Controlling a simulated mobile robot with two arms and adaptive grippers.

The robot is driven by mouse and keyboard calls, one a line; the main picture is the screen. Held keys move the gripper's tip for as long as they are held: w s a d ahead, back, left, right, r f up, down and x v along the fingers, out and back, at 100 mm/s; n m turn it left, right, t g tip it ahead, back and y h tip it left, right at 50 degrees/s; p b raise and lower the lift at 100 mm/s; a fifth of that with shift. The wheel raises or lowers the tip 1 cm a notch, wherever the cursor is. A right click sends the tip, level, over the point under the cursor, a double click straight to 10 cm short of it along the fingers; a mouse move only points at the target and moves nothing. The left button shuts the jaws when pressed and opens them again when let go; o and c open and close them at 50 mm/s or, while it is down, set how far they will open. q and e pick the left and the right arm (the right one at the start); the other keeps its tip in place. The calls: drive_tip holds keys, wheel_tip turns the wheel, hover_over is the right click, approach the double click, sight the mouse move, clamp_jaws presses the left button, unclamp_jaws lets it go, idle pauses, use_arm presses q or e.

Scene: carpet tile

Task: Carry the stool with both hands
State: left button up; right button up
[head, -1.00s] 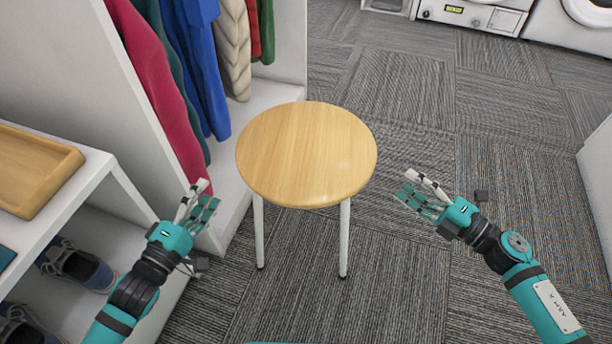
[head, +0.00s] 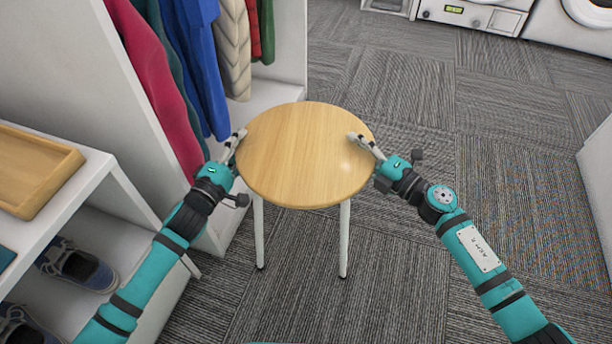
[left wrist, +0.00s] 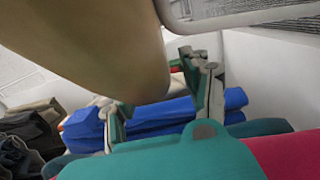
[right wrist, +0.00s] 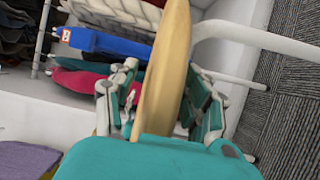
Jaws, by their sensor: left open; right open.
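The stool (head: 300,160) has a round light-wood seat on pale metal legs and stands upright on the carpet. My left gripper (head: 236,146) is open at the left rim of the seat. In the left wrist view the seat (left wrist: 110,40) reaches in toward the open fingers (left wrist: 158,105). My right gripper (head: 366,146) is open at the right rim, its upper finger over the seat top. In the right wrist view the seat edge (right wrist: 168,70) lies between the two open fingers (right wrist: 160,100). Contact with the seat is not clear on either side.
A white wardrobe with hanging clothes (head: 165,85) stands close on the left. A white shelf holds a wooden tray (head: 35,170) and shoes (head: 75,265). White appliances (head: 475,14) stand at the back. Carpet (head: 510,180) is clear to the right and behind the stool.

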use_arm(q)
clamp_jaws()
use_arm(e)
clamp_jaws()
use_arm(q)
drive_tip(key=shift+w+r, duration=0.1)
drive_tip(key=shift+r, duration=0.2)
use_arm(e)
drive_tip(key=shift+r, duration=0.25)
